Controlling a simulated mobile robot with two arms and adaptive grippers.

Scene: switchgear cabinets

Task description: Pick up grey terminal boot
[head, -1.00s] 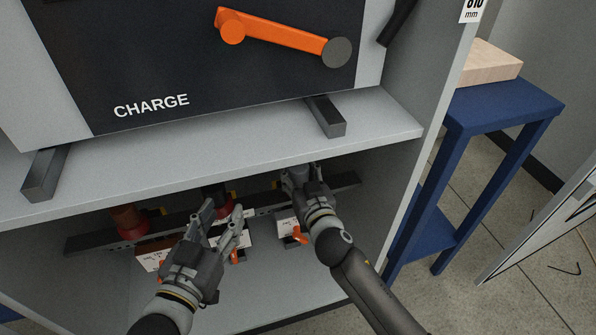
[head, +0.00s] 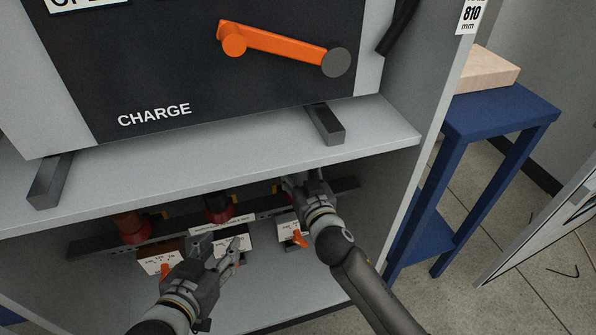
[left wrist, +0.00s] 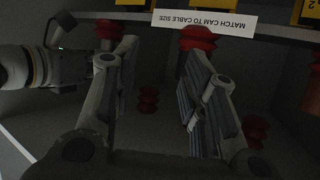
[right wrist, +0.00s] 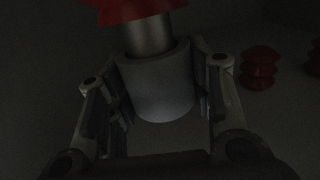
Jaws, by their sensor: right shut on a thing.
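The grey terminal boot (right wrist: 158,88) is a short grey cylinder in the right wrist view. It sits around a metal stud below a red ribbed insulator (right wrist: 130,8). My right gripper (right wrist: 160,92) is shut on the boot, one finger on each side. In the head view the right gripper (head: 300,180) reaches under the cabinet shelf, and the boot is hidden there. My left gripper (head: 220,246) is lower and to the left, in front of the labelled blocks. In the left wrist view its fingers (left wrist: 160,85) are apart with nothing between them.
A shelf (head: 230,160) carrying the CHARGE unit is close above both grippers. Red insulators (left wrist: 197,40) and a "MATCH CAM TO CABLE SIZE" label (left wrist: 205,22) are ahead of the left gripper. Labelled blocks (head: 160,257) with orange levers stand below. A blue table (head: 505,108) is outside right.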

